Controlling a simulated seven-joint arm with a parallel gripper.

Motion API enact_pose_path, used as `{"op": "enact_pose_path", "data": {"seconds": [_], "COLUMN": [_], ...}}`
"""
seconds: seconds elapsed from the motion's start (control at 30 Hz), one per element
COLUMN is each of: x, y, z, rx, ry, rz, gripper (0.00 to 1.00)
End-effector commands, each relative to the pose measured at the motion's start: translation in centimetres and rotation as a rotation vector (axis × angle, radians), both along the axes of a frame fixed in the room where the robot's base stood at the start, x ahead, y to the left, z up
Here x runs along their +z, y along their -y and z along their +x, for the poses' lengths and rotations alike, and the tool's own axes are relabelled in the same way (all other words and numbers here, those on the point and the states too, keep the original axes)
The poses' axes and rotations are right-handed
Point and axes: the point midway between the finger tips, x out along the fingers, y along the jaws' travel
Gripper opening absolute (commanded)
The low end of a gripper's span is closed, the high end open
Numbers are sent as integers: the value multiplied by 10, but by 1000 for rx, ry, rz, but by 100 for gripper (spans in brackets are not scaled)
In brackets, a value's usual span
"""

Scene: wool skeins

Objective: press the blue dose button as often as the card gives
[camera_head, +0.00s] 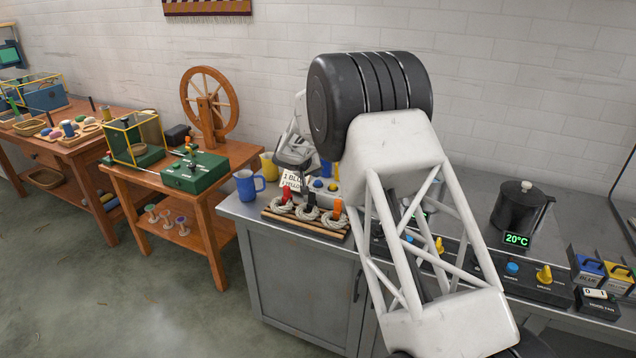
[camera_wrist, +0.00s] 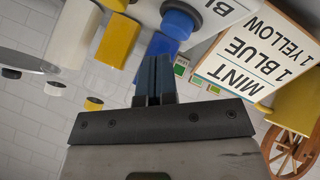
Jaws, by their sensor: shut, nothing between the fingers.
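The card (camera_wrist: 246,55) reads MINT, 1 BLUE, 1 YELLOW in the wrist view, where it appears upside down. It also stands at the counter's back in the head view (camera_head: 291,180). The blue dose button (camera_wrist: 179,21) sits on a white box with a partly visible label; it also shows in the head view (camera_head: 318,184). My gripper (camera_wrist: 156,60) is shut and empty. Its fingertips are close to the blue button in the picture, with a gap between them. In the head view its fingers are partly hidden beside the card.
A rack of wool skeins (camera_head: 270,214) with red, black and orange tops lies in front of the dose box. A blue mug (camera_head: 245,185) stands left of it. A dark kettle (camera_head: 522,208) and another control panel (camera_head: 540,287) are to the right.

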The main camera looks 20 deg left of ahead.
Motion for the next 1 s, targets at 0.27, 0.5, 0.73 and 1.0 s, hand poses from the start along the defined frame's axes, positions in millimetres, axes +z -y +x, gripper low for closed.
{"op": "enact_pose_path", "data": {"seconds": [0.27, 0.5, 0.73, 1.0], "x": [8, 23, 40, 50], "y": [0, 0, 0, 0], "z": [0, 0, 0, 0], "rx": [-1, -1, 0, -1], "ry": [1, 0, 0, 0], "rz": [2, 1, 0, 1], "gripper": [0, 0, 0, 0]}}
